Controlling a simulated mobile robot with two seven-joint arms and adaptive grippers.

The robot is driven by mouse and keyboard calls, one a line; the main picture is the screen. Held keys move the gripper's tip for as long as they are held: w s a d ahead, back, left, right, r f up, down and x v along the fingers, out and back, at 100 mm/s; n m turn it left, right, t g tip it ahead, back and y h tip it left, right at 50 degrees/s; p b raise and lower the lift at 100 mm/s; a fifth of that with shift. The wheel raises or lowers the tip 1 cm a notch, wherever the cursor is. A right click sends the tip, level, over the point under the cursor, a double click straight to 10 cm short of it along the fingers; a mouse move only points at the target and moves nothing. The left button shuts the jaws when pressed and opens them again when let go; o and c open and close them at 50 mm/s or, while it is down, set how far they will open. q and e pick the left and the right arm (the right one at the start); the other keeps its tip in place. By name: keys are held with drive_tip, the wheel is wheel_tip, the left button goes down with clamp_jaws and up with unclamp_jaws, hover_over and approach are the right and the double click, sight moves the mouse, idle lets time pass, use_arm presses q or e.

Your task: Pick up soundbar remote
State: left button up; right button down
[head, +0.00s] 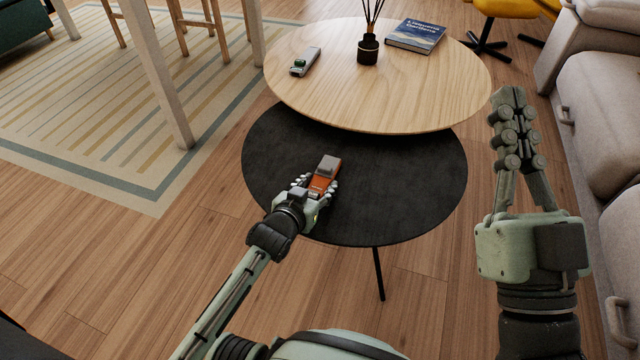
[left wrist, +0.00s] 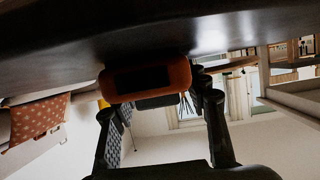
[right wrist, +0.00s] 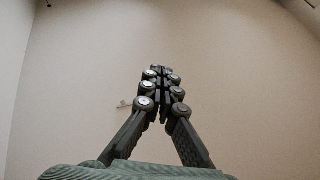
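An orange item with a grey block on its far end (head: 327,169) lies on the black round table (head: 400,200). My left gripper (head: 315,187) is low over this table with its fingers spread on both sides of the orange item. In the left wrist view the orange item (left wrist: 150,78) shows a dark end face between the fingers; firm contact is not visible. A grey remote-like item (head: 306,61) with a green part lies on the wooden table's left side. I cannot tell which is the soundbar remote. My right gripper (head: 508,105) is raised, shut and empty, right of the tables.
The round wooden table (head: 440,85) stands higher and overlaps the black table's far side. It holds a dark reed diffuser (head: 368,50) and a blue book (head: 415,36). A grey sofa (head: 595,110) borders the right. The black table's right part is clear.

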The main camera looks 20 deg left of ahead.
use_arm(q)
drive_tip(key=shift+r, duration=0.1)
drive_tip(key=c, duration=0.9)
